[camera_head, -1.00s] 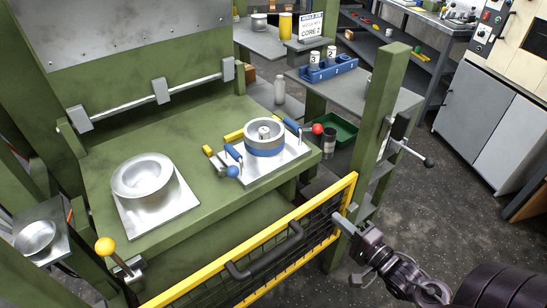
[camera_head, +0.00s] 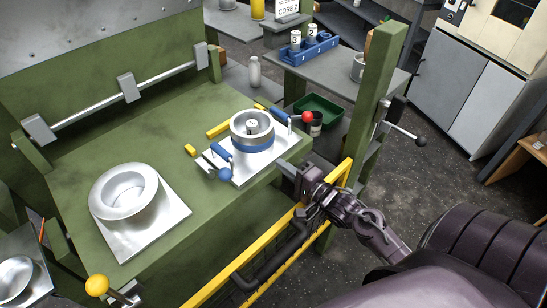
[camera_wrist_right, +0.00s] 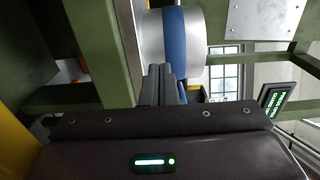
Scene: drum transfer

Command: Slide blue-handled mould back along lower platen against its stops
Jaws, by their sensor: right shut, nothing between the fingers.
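The blue-handled mould (camera_head: 252,142) is a silver ring with a blue band on a square plate. It sits near the right front edge of the green lower platen (camera_head: 120,135), with blue handles at its sides. A rail with grey stop blocks (camera_head: 127,88) runs along the platen's back, well apart from the mould. My right gripper (camera_head: 286,174) is shut and empty at the front edge, just in front of the mould plate; I cannot tell if it touches. In the right wrist view the shut fingers (camera_wrist_right: 160,85) point at the blue-banded mould (camera_wrist_right: 175,40). My left gripper is not in view.
A second silver mould (camera_head: 125,195) on a square plate sits at the platen's left. Yellow strips (camera_head: 218,129) lie behind the blue-handled mould. The yellow-framed gate (camera_head: 245,258) is below my right gripper, and a green post (camera_head: 380,100) stands to its right.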

